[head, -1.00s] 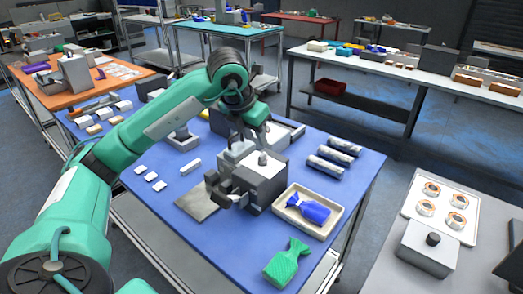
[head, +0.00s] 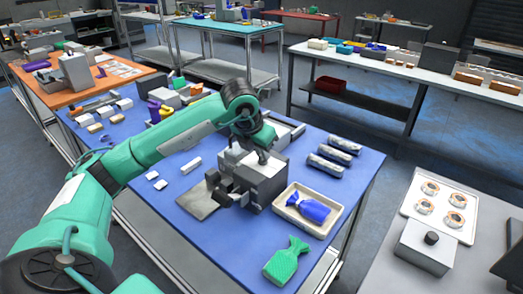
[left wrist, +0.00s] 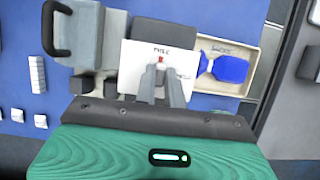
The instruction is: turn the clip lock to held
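The clip lock is a small knob with a red mark (left wrist: 160,60) on a white label plate (left wrist: 132,72) in the left wrist view. The plate has the word FREE above the red mark and another word at its right, partly hidden by a finger. The plate tops a grey box (head: 268,180) on the blue table. My left gripper (left wrist: 160,72) points down at the knob, its fingertips close together beside it. I cannot tell whether they press on it. In the head view the left gripper (head: 264,158) reaches the box top. My right gripper is not in view.
A beige tray (head: 332,226) with a blue bag (head: 313,207) stands right of the box. A green bag (head: 286,262) lies in front. A grey block with a black handle (left wrist: 85,35) is close left of the plate.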

